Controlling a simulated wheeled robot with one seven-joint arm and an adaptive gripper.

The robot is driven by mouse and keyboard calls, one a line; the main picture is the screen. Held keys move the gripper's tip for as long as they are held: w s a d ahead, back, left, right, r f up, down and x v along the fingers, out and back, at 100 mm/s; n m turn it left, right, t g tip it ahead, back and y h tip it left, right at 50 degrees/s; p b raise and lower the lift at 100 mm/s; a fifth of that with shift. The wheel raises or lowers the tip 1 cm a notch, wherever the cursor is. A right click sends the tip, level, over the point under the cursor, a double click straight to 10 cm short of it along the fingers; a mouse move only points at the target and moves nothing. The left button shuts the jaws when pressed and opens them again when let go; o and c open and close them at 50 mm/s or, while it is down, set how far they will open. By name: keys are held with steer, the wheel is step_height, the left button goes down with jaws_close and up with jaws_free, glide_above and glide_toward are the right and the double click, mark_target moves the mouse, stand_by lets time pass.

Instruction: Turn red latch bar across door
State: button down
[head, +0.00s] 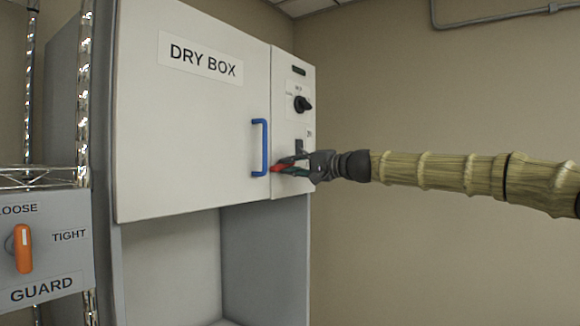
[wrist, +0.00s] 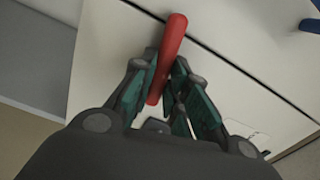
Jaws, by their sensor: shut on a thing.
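The red latch bar (wrist: 168,55) is between the fingers of my gripper (wrist: 163,88) in the wrist view, and the fingers are shut on it. Its free end reaches past the fingertips and over the seam beside the door. In the head view the red bar (head: 280,168) shows at the tip of my gripper (head: 290,164), by the lower right edge of the dry box door (head: 190,130). The bar's pivot is hidden by the gripper. The door is closed, with a blue handle (head: 265,148) just left of the bar.
A control panel (head: 305,75) with a black knob (head: 302,104) is right of the door, above my gripper. An open bay (head: 170,270) lies below the door. At the left are a wire rack (head: 40,178) and a guard panel (head: 75,262) with an orange knob (head: 22,248).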

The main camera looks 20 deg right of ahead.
steer(key=shift+f+m, duration=0.2)
steer(key=shift+m, duration=0.9)
steer(key=c, duration=1.4)
jaws_free()
steer(key=shift+d, duration=0.1)
steer(key=shift+v, duration=6)
steer(key=shift+w, duration=0.1)
